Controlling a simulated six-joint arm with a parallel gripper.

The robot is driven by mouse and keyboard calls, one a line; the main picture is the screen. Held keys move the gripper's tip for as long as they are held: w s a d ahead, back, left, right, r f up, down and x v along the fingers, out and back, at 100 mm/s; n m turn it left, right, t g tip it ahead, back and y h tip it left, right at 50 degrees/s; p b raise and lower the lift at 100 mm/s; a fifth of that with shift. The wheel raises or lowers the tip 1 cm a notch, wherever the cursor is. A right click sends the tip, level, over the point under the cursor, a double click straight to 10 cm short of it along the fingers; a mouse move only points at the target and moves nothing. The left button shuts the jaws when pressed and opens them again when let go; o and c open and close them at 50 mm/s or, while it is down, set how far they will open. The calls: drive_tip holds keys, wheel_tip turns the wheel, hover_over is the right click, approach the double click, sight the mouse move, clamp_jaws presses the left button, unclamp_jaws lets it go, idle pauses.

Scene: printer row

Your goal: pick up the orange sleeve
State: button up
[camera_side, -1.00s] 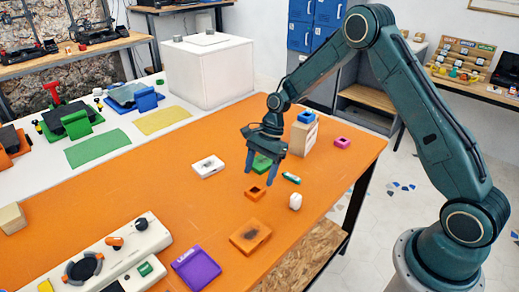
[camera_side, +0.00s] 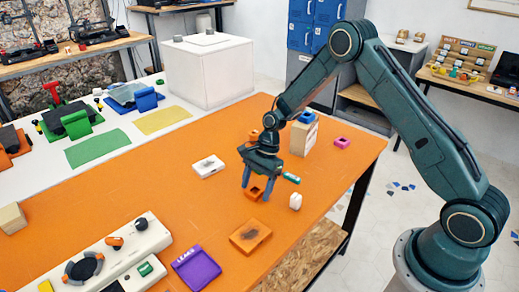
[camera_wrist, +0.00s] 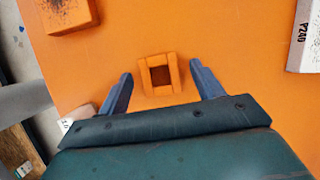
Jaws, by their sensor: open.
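The orange sleeve (camera_side: 250,195) is a small square ring with an open dark middle, lying on the orange table top. In the wrist view the sleeve (camera_wrist: 146,78) sits between and slightly beyond the fingertips, with a gap on each side. My gripper (camera_side: 256,193) points down with its two blue-grey fingers apart around the sleeve in the side view. My gripper (camera_wrist: 161,70) is open and holds nothing. I cannot tell the exact height of the fingertips above the table.
An orange sanded block (camera_side: 250,236) and a purple tray (camera_side: 196,268) lie nearer the camera. A white piece (camera_side: 295,201) and a green-and-white cylinder (camera_side: 291,178) are close to the right. A white block (camera_side: 208,166) lies to the left. The table's left middle is clear.

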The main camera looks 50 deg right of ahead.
drive_tip(key=c, duration=1)
drive_tip(key=shift+r, duration=0.2)
drive_tip(key=shift+c, duration=0.2)
wheel_tip(320, 180, up, 20)
drive_tip(key=shift+f, duration=0.15)
idle(0.4)
